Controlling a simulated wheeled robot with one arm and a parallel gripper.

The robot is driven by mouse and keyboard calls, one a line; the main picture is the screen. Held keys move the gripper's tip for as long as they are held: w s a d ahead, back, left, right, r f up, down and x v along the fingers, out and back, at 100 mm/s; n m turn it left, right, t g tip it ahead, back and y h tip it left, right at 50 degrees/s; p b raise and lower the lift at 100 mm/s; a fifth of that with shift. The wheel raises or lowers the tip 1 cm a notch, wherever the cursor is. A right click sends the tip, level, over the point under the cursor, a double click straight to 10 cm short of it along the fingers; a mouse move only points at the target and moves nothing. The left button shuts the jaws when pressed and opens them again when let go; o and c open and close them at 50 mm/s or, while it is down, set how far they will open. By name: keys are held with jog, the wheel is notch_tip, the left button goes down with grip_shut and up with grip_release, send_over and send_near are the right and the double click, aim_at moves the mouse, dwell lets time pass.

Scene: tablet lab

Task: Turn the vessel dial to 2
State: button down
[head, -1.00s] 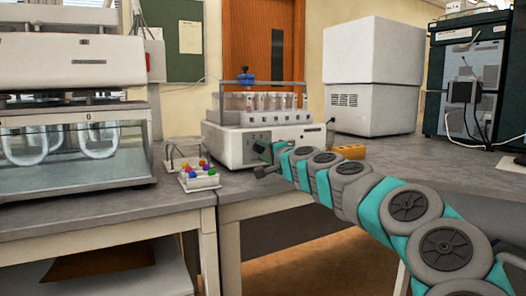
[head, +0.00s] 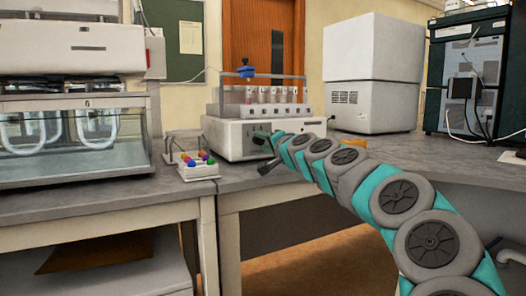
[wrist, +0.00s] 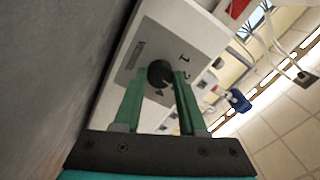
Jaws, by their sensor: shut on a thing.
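The vessel unit (head: 225,140) is a white box with a row of clear vessels on top, at the back of the bench in the head view. In the head view my gripper (head: 262,140) is at the unit's front panel and hides the dial there. The dial's setting cannot be told.
A small white rack with coloured caps (head: 198,168) stands left of my gripper. A glass-sided water bath (head: 75,155) fills the left. A white cabinet (head: 368,75) stands behind to the right. Part of a yellow object (head: 352,143) shows behind my arm. The right bench top is mostly clear.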

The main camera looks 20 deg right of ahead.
jog(key=n+b, duration=0.4)
jog(key=shift+f+b, duration=0.2)
jog(key=shift+b, duration=0.2)
jog(key=shift+r+n+b, duration=0.1)
jog(key=shift+n+b, duration=0.2)
jog(key=shift+r, duration=0.1)
jog(key=shift+c, duration=2.3)
grip_release()
jog(key=shift+s+d, duration=0.1)
jog(key=shift+s, duration=3.8)
